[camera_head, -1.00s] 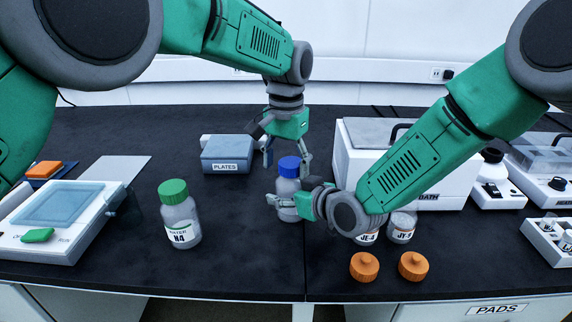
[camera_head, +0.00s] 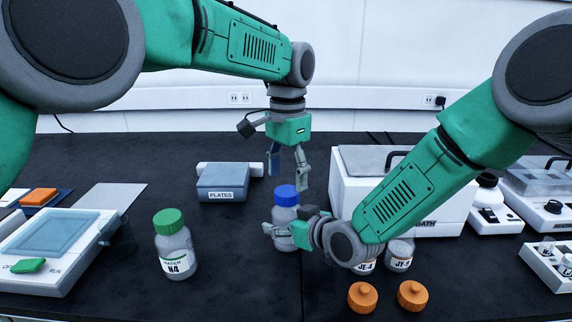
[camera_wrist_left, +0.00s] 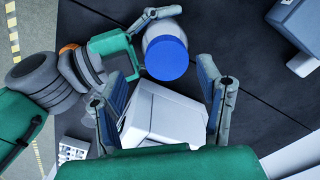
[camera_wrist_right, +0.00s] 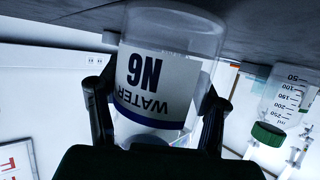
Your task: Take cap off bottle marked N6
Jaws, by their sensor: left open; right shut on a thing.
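The N6 bottle (camera_head: 281,219) is upright on the bench with its blue cap (camera_head: 285,195) on. In the right wrist view its label (camera_wrist_right: 153,83) reads N6, upside down. My right gripper (camera_head: 285,233) is shut around the bottle's body, with a finger on each side in the right wrist view. My left gripper (camera_head: 288,168) is open and empty, pointing down above the cap and apart from it. In the left wrist view the blue cap (camera_wrist_left: 166,58) lies outside the space between the fingers, toward the picture's top.
The N4 bottle (camera_head: 176,248) with a green cap stands to the left. JE-4 (camera_head: 364,266) and JY-labelled (camera_head: 399,257) jars stand right, with two orange caps (camera_head: 362,297) in front. A plates box (camera_head: 222,181) and white bath (camera_head: 445,213) stand behind. Bench between N4 and N6 is clear.

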